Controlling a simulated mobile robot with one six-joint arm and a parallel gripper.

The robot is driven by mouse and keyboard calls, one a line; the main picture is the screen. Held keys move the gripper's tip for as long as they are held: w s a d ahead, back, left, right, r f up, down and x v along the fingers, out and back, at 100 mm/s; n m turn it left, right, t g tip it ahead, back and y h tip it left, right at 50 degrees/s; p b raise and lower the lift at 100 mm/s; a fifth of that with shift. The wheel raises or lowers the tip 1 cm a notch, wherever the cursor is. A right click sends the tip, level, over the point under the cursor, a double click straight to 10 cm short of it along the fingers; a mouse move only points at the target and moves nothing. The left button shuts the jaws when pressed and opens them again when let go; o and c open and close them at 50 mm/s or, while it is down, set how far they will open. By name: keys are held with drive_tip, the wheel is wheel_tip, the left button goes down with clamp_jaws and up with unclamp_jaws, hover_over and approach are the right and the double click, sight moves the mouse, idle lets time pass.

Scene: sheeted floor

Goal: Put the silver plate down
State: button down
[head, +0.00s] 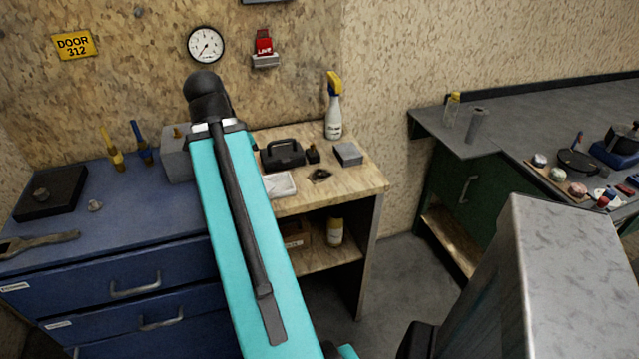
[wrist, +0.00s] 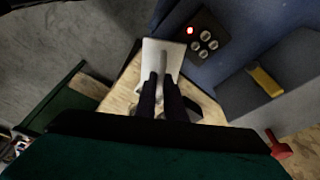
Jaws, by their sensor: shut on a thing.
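In the wrist view my gripper (wrist: 160,80) has its two dark fingers shut on the silver plate (wrist: 165,48), a pale flat piece that reaches out beyond the fingertips. The plate is above the light wooden bench, close to the blue bench side. In the head view a pale flat piece, which looks like the silver plate (head: 281,185), shows beside my teal arm at the wooden bench's left front. My arm hides the gripper there. I cannot tell whether the plate touches the bench top.
The wooden bench (head: 362,183) carries a black toolbox (head: 283,154), a grey box (head: 348,154) and a spray bottle (head: 333,112). Its right front top looks clear. A blue drawer bench (head: 110,215) stands left, a green cabinet (head: 470,190) right.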

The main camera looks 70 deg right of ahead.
drive_tip(key=s+d+m, duration=0.2)
drive_tip(key=s+m, duration=0.1)
drive_tip(key=s, duration=0.3)
drive_tip(key=s+d+m+g+b, duration=0.1)
drive_tip(key=s+d+m, duration=0.1)
drive_tip(key=s, duration=0.4)
drive_tip(key=shift+s+r+m+y+b, duration=0.3)
drive_tip(key=shift+m+y, duration=0.1)
drive_tip(key=shift+m, duration=0.2)
drive_tip(key=shift+w+p, duration=0.1)
drive_tip(key=shift+p, duration=0.2)
drive_tip(key=d+f+p, duration=0.1)
drive_tip(key=d+p, duration=1)
drive_tip(key=d, duration=0.3)
drive_tip(key=shift+d+f, duration=0.25)
drive_tip(key=shift+d, duration=0.05)
